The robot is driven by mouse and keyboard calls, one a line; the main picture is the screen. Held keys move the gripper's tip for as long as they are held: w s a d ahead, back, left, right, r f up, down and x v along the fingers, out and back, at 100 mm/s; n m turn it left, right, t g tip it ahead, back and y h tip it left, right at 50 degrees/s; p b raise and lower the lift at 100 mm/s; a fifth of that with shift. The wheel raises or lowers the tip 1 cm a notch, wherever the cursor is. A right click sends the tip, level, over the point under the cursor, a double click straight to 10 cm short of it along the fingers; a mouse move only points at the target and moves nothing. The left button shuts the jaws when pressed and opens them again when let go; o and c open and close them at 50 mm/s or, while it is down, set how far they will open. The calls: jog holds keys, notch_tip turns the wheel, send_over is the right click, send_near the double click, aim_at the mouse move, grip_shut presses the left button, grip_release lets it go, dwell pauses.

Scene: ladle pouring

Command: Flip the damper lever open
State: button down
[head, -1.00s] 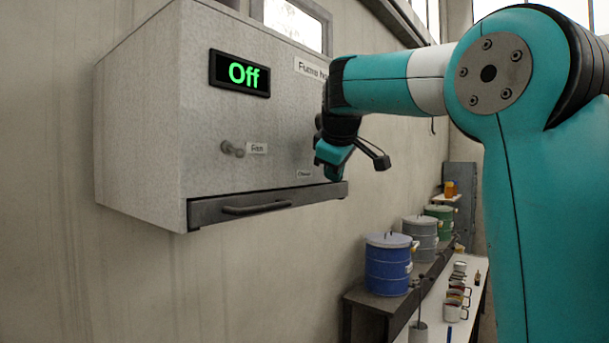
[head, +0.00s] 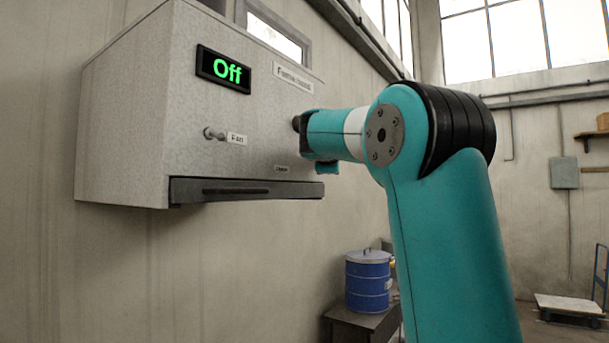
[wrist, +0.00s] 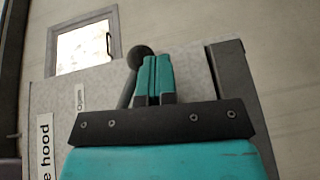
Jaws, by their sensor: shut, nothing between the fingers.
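The damper lever (wrist: 125,92) is a dark rod with a round black knob (wrist: 138,56) in the wrist view. My gripper (wrist: 155,60) has its teal fingers together, with nothing between them. The knob is just left of the fingertips; I cannot tell whether they touch. A label reading "Open" (wrist: 80,97) is left of the lever. In the head view my gripper (head: 326,168) is at the right end of the hood front, mostly hidden by my arm. I cannot make out the lever clearly there. A small label (head: 281,169) is at the lower right of the front.
The grey fume hood (head: 120,120) hangs on the wall, its display (head: 223,70) reading "Off". A fan knob (head: 213,134) sticks out of its front. A dark ledge (head: 245,191) runs along the bottom. A blue drum (head: 368,280) stands on a bench below.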

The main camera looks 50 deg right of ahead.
jog(key=shift+w+d+r+n+t+h+b, duration=0.1)
jog(key=shift+d+r+n+t+h+b, duration=0.5)
jog(key=shift+r+h+b, duration=0.25)
jog(key=shift+r, duration=0.2)
jog(key=s+a+f+b, duration=0.2)
jog(key=s+a+b, duration=0.1)
jog(key=a+b, duration=0.1)
jog(key=s+a+f+b, duration=0.2)
jog(key=s+a+b, duration=0.1)
jog(key=a, duration=0.3)
jog(key=shift+a+f+b, duration=0.2)
jog(key=shift+f+b, duration=0.15)
jog(key=shift+b, duration=0.15)
jog(key=shift+s, duration=0.1)
